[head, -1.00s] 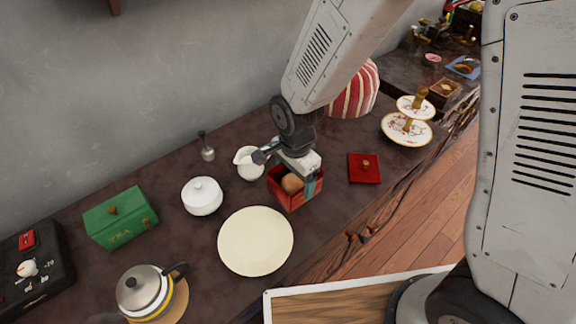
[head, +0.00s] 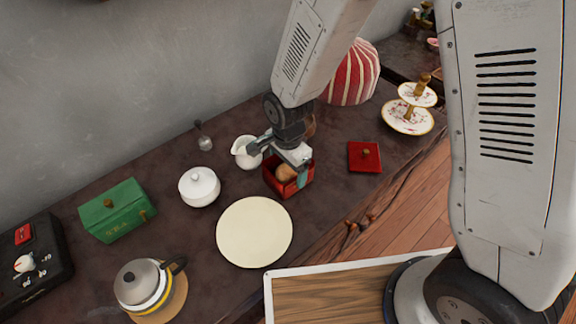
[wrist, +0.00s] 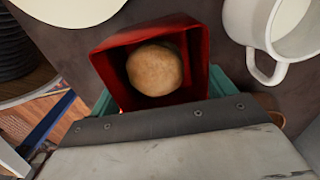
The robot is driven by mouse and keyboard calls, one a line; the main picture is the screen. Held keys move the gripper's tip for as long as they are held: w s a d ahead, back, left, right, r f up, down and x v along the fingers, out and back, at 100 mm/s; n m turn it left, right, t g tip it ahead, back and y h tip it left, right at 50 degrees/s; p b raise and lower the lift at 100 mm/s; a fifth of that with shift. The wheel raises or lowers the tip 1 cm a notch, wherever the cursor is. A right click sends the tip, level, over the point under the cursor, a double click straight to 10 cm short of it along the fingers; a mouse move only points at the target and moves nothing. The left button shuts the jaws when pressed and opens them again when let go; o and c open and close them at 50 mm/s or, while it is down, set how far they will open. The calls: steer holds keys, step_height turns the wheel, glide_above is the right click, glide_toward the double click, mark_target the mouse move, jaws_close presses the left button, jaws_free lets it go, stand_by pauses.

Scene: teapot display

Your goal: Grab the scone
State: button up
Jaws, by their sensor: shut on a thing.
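The round brown scone (wrist: 155,69) lies inside the open red box (wrist: 205,45) in the wrist view. In the head view the scone (head: 286,173) shows partly above the rim of the red box (head: 277,187). My gripper (head: 290,176) is over the box, and one teal finger covers part of its right side. In the wrist view the teal fingers of my gripper (wrist: 162,95) show outside the box walls, to left and right. They are shut on the box, with the scone between its walls. The fingertips are hidden.
A cream plate (head: 254,232) is in front of the box. A white jug (head: 245,153) is close on its left, and a red lid (head: 365,157) lies to its right. A white sugar bowl (head: 199,187), kettle (head: 141,284) and green tea box (head: 117,210) stand further left.

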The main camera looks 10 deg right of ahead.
steer(key=shift+f, duration=0.1)
steer(key=o, duration=1.1)
step_height(320, 180, up, 12)
